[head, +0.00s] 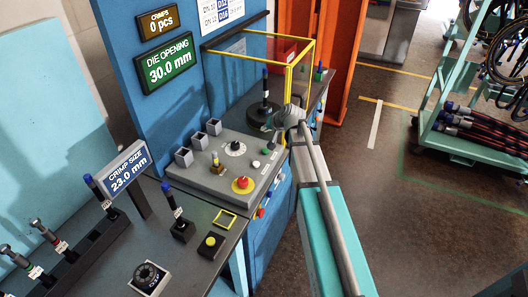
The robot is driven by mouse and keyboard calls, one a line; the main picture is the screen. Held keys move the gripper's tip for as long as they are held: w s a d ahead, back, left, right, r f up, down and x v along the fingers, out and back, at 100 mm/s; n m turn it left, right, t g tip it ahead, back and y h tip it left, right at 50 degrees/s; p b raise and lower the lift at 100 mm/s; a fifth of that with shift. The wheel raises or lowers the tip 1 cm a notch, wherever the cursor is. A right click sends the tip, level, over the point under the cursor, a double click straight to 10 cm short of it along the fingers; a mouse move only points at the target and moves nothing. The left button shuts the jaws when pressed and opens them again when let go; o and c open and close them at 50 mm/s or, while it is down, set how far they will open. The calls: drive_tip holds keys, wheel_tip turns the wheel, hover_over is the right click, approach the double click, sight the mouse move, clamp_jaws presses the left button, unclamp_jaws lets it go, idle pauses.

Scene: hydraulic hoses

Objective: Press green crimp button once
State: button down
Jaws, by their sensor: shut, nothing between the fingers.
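The grey control panel (222,180) stands in front of the blue crimping machine. A small, dark green button (265,151) shows near the panel's far right edge, partly hard to make out. My gripper (272,143) points down over that corner, close to the button. Its fingers are together and empty. I cannot tell whether they touch the button. The counter sign (159,22) reads 0 pcs, and the green sign (168,62) reads a die opening of 30.0 mm.
A bench with a crimp size sign (118,168) is at left. A hose cart (475,135) stands at right.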

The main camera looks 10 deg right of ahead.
sight(263, 149)
drive_tip(key=shift+f+b, duration=3.9)
drive_tip(key=shift+f, duration=0.2)
drive_tip(key=shift+s+f+b, duration=0.1)
drive_tip(key=shift+f+b, duration=0.8)
drive_tip(key=shift+r, duration=0.2)
drive_tip(key=shift+r+p, duration=0.7)
drive_tip(key=shift+p, duration=0.2)
drive_tip(key=shift+r+p, duration=2.55)
drive_tip(key=shift+s+f, duration=0.1)
